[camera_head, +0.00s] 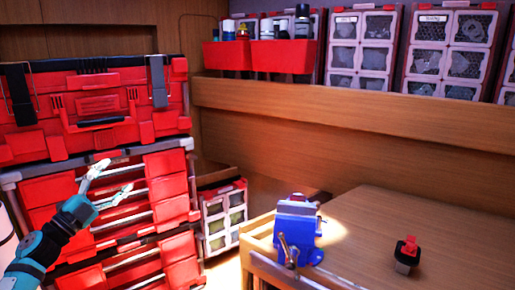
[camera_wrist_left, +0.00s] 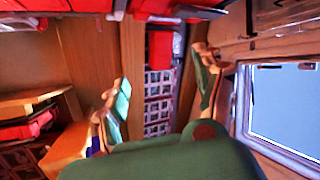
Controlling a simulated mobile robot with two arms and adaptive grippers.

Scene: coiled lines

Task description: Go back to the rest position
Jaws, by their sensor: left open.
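My left gripper (camera_head: 110,181) is raised at the left of the head view, in front of the red tool-case stack. Its two pale fingers are apart and nothing is between them. In the left wrist view the fingers of my left gripper (camera_wrist_left: 160,92) also stand wide apart, with an empty gap between them. My right gripper is in neither view.
A red tool-case stack (camera_head: 90,80) stands at the left. A wooden workbench (camera_head: 450,225) at the right bears a blue vise (camera_head: 297,222) and a small black and red object (camera_head: 407,254). Red bins (camera_head: 284,56) and drawer cabinets (camera_head: 362,45) line the back ledge.

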